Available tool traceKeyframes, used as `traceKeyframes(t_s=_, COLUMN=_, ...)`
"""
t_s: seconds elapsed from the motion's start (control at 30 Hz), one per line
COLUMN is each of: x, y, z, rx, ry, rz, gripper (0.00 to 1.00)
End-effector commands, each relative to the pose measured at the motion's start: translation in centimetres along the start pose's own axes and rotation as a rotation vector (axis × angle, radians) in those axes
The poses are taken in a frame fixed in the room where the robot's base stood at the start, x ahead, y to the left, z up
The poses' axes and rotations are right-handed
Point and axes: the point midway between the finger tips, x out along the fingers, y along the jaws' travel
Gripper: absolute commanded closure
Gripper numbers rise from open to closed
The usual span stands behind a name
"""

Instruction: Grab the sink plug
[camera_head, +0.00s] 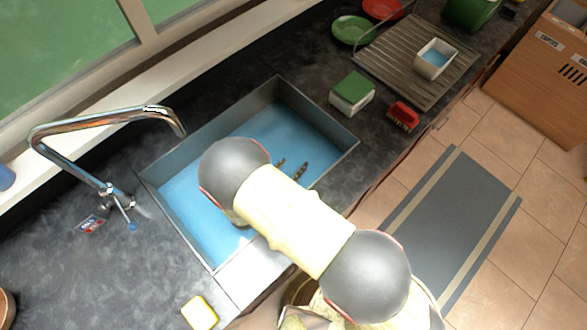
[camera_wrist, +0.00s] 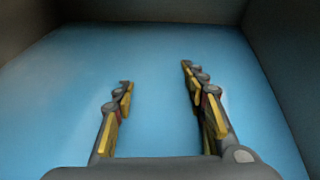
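I do not see the sink plug in either view; part of the sink is hidden behind my arm in the head view. The sink (camera_head: 185,195) has grey walls and a blue bottom. My gripper is inside the sink; its dark fingertips (camera_head: 290,168) show past my arm in the head view. In the wrist view my gripper (camera_wrist: 156,78) has its two yellow-padded fingers apart, with only the blue sink bottom (camera_wrist: 155,125) between them. I cannot tell whether the fingers touch the bottom.
A chrome tap (camera_head: 105,119) stands left of the sink. A yellow sponge (camera_head: 199,313) lies at the near edge. A green-topped box (camera_head: 352,90), a red brush (camera_head: 403,116) and a drying rack (camera_head: 415,60) are on the counter to the right. Grey sink walls (camera_wrist: 285,55) border the wrist view.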

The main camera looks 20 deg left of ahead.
Motion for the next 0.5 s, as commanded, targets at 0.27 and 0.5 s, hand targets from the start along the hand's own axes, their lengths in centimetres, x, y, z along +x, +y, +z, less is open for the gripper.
traceKeyframes(t_s=0.27, x=-0.02, y=-0.01, z=0.0, rx=0.0, ry=0.0, rz=0.0, gripper=0.76)
traceKeyframes(t_s=0.5, x=-0.02, y=-0.01, z=-0.01, rx=0.0, ry=0.0, rz=0.0, gripper=0.89)
